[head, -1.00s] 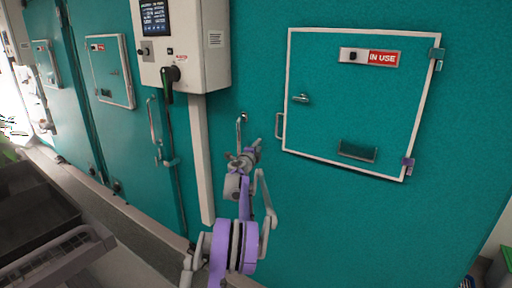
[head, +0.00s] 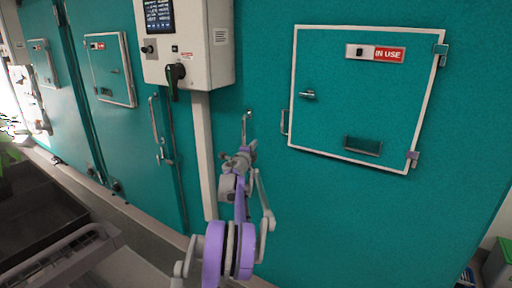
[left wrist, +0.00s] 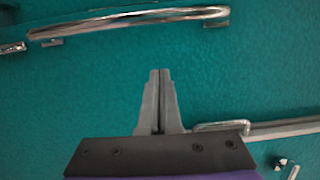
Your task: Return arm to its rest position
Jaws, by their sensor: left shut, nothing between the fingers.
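My left arm reaches up from the bottom middle of the head view, in purple and grey. A shiny metal handle (left wrist: 130,20) crosses the top of that view, apart from the fingertips. My right gripper is not in view.
A white-framed hatch (head: 365,100) with an "IN USE" label is to the right. A control box (head: 185,45) hangs at upper left above a pale vertical post (head: 205,155). A dark tray (head: 40,215) and grey rack (head: 65,258) are at lower left.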

